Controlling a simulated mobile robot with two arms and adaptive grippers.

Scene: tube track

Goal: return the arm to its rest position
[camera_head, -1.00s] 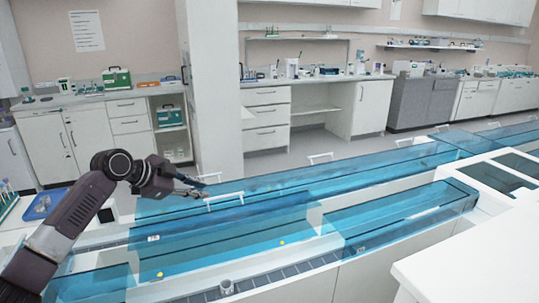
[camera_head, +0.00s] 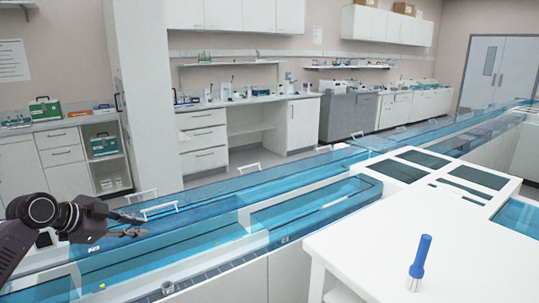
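My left arm comes in from the left edge. Its gripper (camera_head: 138,225) is over the near side of the blue transparent track covers (camera_head: 190,222). Its two dark fingers look spread apart, with nothing seen between them. My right arm and gripper are not in view. A blue-topped tube-like object with a silver lower part (camera_head: 420,262) stands upright on the white counter (camera_head: 480,245) at the lower right, well apart from the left gripper.
The track runs from lower left to far right, with small white handles (camera_head: 248,168) along it. A white unit with dark panels (camera_head: 425,158) stands beside it. Cabinets and benches (camera_head: 203,140) line the back wall, with a double door (camera_head: 495,70) at the far right.

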